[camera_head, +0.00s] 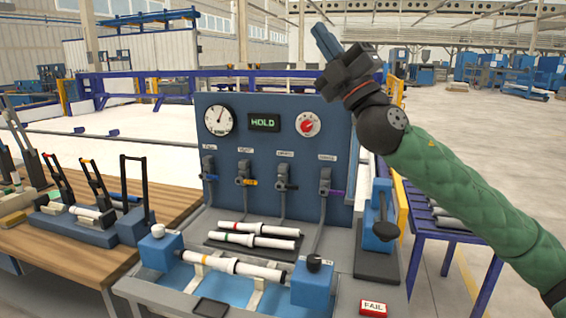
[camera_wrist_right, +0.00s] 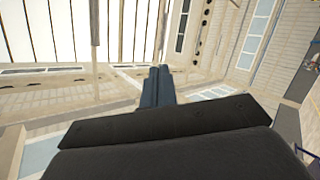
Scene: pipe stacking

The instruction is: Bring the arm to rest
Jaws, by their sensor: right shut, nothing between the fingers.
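My right arm, in a green padded sleeve, comes in from the right in the head view. My right gripper (camera_head: 326,42) is raised above the top right of the blue panel (camera_head: 270,150), pointing up and to the left. Its two fingers are together and hold nothing. In the right wrist view the closed fingers (camera_wrist_right: 157,86) point toward the ceiling and upper wall, with nothing near them. My left gripper is in neither view.
A white pipe (camera_head: 232,266) lies between blue clamp blocks on the bench. Two more pipes (camera_head: 258,235) lie on a dark rack behind it. A wooden table (camera_head: 50,246) with black-handled tools stands at left. A red FAIL sign (camera_head: 373,307) is at the front right.

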